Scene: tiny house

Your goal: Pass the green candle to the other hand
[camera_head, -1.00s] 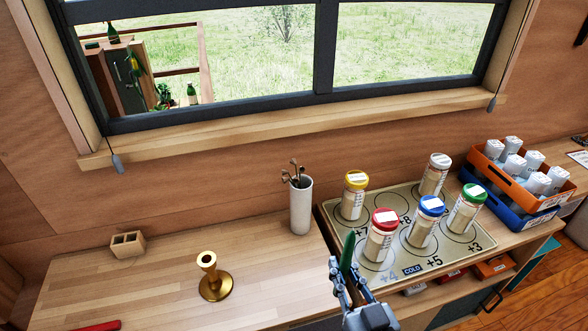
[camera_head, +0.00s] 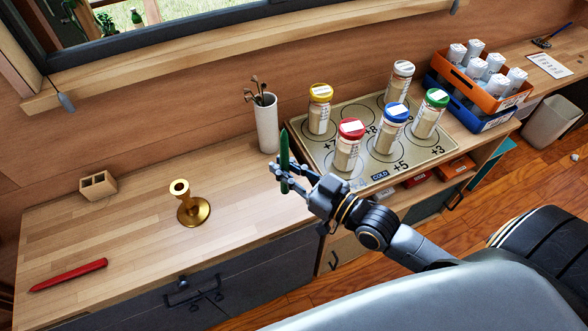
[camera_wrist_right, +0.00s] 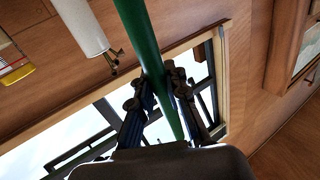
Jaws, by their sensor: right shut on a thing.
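The green candle (camera_head: 284,150) is held upright in my right gripper (camera_head: 289,179), above the front part of the wooden counter in the head view. The gripper's fingers are shut on the candle's lower part. In the right wrist view the candle (camera_wrist_right: 142,40) runs between the two fingers (camera_wrist_right: 160,95). My left gripper is not in view. A brass candle holder (camera_head: 192,207) stands empty on the counter, left of my right gripper and apart from it. A red candle (camera_head: 68,275) lies on the counter at the front left.
A white cylinder (camera_head: 267,125) with thin sticks stands behind the gripper. A tray (camera_head: 322,165) with several capped jars is to the right. The counter's middle is clear.

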